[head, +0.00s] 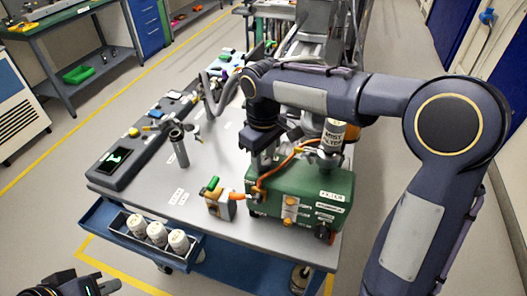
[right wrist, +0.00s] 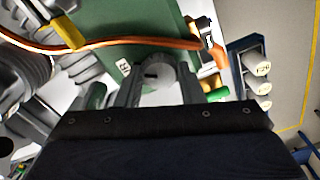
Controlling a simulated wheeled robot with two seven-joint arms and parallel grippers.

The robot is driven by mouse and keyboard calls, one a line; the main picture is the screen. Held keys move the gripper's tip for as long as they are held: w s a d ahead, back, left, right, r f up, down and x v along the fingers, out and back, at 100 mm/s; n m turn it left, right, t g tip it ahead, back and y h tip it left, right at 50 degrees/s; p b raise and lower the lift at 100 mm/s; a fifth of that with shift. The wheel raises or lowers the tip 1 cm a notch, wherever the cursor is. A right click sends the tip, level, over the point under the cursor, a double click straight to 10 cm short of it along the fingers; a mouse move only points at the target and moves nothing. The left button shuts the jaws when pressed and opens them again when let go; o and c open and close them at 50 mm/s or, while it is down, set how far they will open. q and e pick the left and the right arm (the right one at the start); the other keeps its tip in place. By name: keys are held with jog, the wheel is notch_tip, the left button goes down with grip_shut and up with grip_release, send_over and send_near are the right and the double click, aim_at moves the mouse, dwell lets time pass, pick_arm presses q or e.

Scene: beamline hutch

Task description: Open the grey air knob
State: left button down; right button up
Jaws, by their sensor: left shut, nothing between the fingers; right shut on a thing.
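A green box (head: 278,208) with white labels stands on the cart top, below my right arm. My right gripper (head: 262,165) reaches down at the box's back left corner. In the right wrist view a round grey knob (right wrist: 154,76) with a dark slot sits against the green box (right wrist: 140,20). My right gripper (right wrist: 156,92) is shut on this knob, with a finger on each side. In the head view the fingers and arm hide the knob. My left gripper (head: 100,288) is shut and empty at the bottom left, away from the cart.
An orange-and-grey device (head: 218,202) sits left of the box. The front left cart top is clear.

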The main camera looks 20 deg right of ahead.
aim_at(264, 160)
jog(key=n+p, duration=0.2)
jog(key=n, duration=0.4)
jog(key=shift+r+n, duration=0.15)
jog(key=shift+n, duration=0.15)
jog(key=n+p, duration=0.2)
jog(key=n, duration=0.4)
dwell(0.4)
jog(key=o, duration=1)
notch_tip(264, 160, up, 8)
jog(key=shift+f+b, duration=0.15)
jog(key=shift+b, duration=0.15)
